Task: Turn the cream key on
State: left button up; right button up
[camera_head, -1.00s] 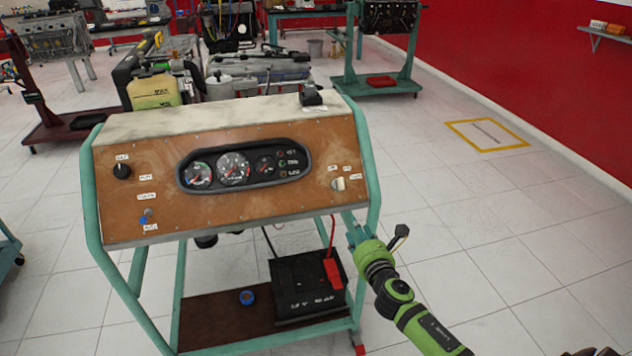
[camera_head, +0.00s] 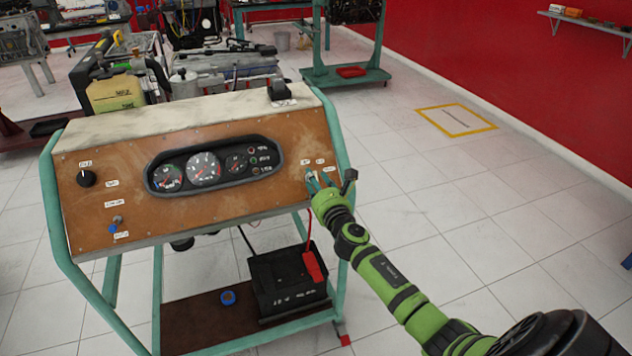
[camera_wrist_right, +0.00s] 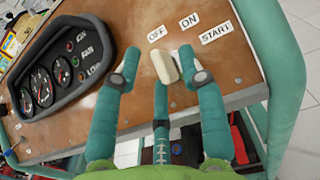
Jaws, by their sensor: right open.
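The cream key (camera_wrist_right: 165,67) sits on the brown panel (camera_wrist_right: 140,35) of the engine trainer, below labels reading OFF, ON and START. In the right wrist view its top leans slightly left, toward the OFF label (camera_wrist_right: 156,34); the ON label (camera_wrist_right: 189,21) is up and to its right. My right gripper (camera_wrist_right: 158,68) is open, with teal fingers on both sides of the key; I cannot tell whether they touch it. In the head view the right gripper (camera_head: 318,180) is at the panel's right end and mostly hides the key. My left gripper is not in view.
A gauge cluster (camera_head: 213,166) is in the panel's middle, with a black knob (camera_head: 86,178) at the left. The teal frame tube (camera_head: 334,130) runs close beside the right gripper. A black battery (camera_head: 287,283) stands on the lower shelf. The floor to the right is clear.

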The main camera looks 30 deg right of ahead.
grip_shut()
jog(key=shift+a+m, duration=0.1)
jog(key=shift+m, duration=0.2)
jog(key=shift+w+a+r+m+g+h, duration=0.1)
jog(key=shift+m+g+h, duration=0.75)
jog(key=shift+m, duration=0.8)
jog(key=shift+w+a+m+g+h, duration=0.1)
jog(key=shift+m+g+h, duration=0.45)
jog(key=shift+m+h, duration=0.85)
jog(key=shift+w+r+m+g+h, duration=0.1)
jog(key=shift+m+g+h, duration=0.65)
jog(key=shift+m, duration=1.1)
